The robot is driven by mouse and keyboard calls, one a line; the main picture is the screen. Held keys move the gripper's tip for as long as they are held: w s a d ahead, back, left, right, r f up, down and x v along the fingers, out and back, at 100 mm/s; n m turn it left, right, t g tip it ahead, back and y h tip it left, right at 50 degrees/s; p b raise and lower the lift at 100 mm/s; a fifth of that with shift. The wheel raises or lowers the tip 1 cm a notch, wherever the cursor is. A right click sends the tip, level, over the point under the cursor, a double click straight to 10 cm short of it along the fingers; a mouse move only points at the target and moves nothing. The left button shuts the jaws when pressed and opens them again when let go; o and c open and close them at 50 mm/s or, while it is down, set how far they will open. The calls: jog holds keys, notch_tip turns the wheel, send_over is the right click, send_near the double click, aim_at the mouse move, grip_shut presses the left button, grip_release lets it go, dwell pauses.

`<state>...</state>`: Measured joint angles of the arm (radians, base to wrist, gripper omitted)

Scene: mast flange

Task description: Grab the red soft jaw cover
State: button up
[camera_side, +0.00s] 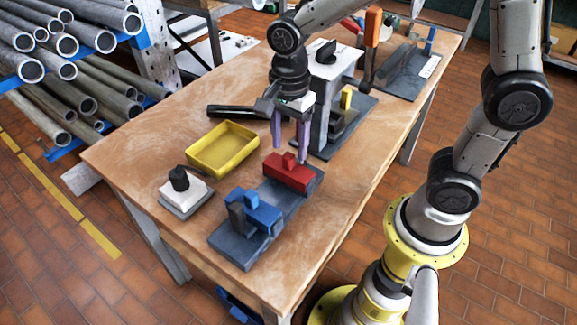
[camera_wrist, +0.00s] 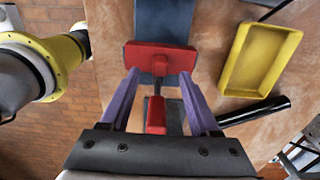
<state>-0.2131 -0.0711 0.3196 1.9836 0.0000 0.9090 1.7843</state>
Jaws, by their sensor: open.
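The red soft jaw cover (camera_side: 288,172) sits on the end of a dark grey base plate (camera_side: 237,242), with a small raised block on top. In the wrist view the red cover (camera_wrist: 160,58) lies ahead of the fingertips, with a red piece reaching back between the fingers. My gripper (camera_side: 290,152) points down just above and behind the cover, its two purple fingers apart. In the wrist view my gripper (camera_wrist: 158,80) is open, with its fingertips near the cover's edge. I cannot tell whether they touch it.
A blue jaw cover (camera_side: 262,214) stands at the near end of the same plate. A yellow tray (camera_side: 222,148) and a black rod (camera_side: 235,111) lie to the left. A white block with a black knob (camera_side: 180,185) stands near the left edge. A grey fixture (camera_side: 330,95) stands behind my gripper.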

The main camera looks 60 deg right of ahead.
aim_at(289, 155)
jog(key=shift+a+f, duration=0.15)
jog(key=shift+f, duration=1.75)
grip_shut()
